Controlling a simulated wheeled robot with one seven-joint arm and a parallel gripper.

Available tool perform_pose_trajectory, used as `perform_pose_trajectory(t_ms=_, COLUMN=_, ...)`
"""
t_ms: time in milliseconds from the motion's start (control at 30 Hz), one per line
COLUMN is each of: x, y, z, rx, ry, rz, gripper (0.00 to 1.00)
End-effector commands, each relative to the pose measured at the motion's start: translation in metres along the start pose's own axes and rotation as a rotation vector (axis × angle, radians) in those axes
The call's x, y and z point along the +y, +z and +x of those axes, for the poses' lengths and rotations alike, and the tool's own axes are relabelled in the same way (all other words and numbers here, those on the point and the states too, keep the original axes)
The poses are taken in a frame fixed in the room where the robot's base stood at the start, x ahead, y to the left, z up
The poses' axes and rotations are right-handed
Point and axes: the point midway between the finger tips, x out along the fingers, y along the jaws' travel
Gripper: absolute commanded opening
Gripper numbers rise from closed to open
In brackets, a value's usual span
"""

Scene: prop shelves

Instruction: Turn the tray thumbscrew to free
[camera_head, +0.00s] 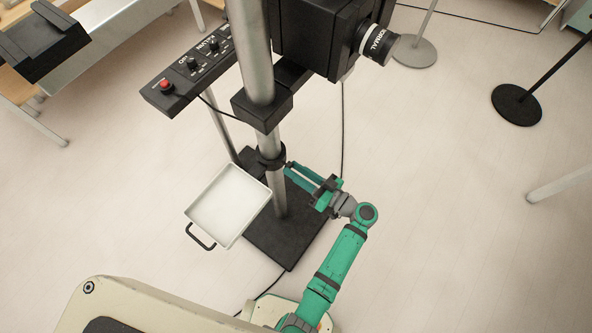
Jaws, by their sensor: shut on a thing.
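The white tray (228,203) has a black handle at its lower left. It is held beside a metal column (254,60) by a black collar (268,160). My gripper (290,168) reaches in from the right, with its fingertips at the right side of the collar. It is shut on the small tray thumbscrew there. The thumbscrew itself is mostly hidden by the fingertips, and its turn angle cannot be told.
Above the collar sit a black clamp block (262,108), a control panel (188,65) with a red button, and a black lamp-like housing (322,35). The column stands on a black base plate (285,240). Floor to the right is open, with a black round stand (516,104) farther off.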

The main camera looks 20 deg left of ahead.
Motion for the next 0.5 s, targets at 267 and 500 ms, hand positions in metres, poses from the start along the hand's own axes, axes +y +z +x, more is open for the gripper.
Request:
perform_pose_trajectory(t_ms=267, x=0.0008, y=0.0010, z=-0.0009, rx=-0.001, ry=0.002, rz=-0.215, gripper=0.02)
perform_pose_trajectory(t_ms=500, x=0.0011, y=0.0010, z=-0.0009, rx=-0.001, ry=0.002, rz=-0.336, gripper=0.02)
